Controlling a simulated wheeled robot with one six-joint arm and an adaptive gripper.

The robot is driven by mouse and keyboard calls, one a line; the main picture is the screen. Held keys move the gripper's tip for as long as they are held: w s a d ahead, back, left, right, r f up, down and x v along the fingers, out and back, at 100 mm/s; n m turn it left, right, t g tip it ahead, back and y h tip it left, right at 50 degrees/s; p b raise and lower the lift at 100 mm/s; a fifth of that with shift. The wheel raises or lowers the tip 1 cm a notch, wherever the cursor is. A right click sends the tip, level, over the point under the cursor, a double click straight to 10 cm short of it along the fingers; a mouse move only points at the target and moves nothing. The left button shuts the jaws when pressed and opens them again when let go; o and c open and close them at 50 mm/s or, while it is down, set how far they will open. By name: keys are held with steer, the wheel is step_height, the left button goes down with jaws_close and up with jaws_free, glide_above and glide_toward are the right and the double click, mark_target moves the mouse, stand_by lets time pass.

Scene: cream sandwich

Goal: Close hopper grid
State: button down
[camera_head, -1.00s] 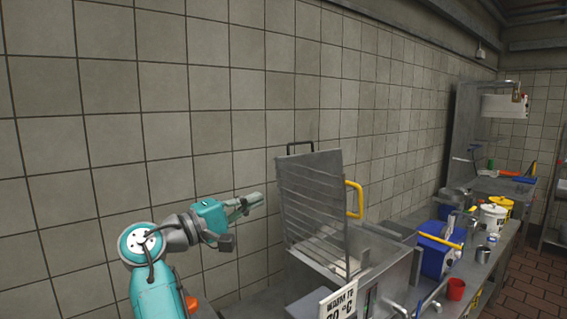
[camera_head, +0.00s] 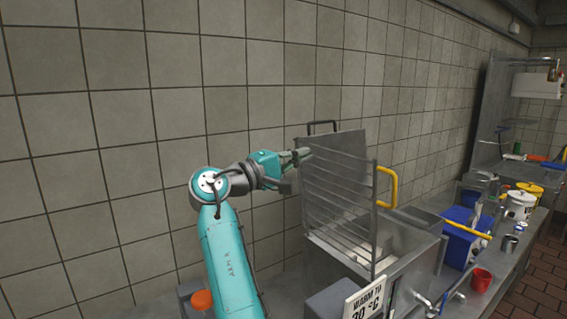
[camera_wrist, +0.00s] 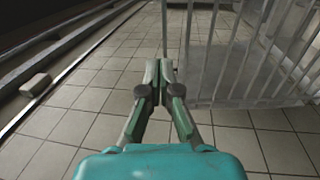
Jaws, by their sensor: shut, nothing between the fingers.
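The hopper grid (camera_head: 340,207), a metal frame of parallel bars with a yellow handle (camera_head: 388,187), stands raised and upright over the hopper (camera_head: 415,250) in the head view. My gripper (camera_head: 303,154) is shut and empty at the grid's upper left edge. I cannot tell whether it touches. In the wrist view the closed fingertips (camera_wrist: 159,68) point ahead, with the grid bars (camera_wrist: 275,50) to their right. A flat metal lid (camera_head: 345,147) with a dark handle stands behind the grid, partly hidden by it.
A tiled wall (camera_head: 230,80) runs close behind. A "warm to 30 °C" sign (camera_head: 365,300) is at the hopper's front. To the right, a blue container (camera_head: 460,233), a red cup (camera_head: 481,280) and a white bucket (camera_head: 519,205) stand on the counter.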

mark_target(324, 146)
steer(key=shift+x, duration=2.15)
steer(key=shift+d, duration=0.1)
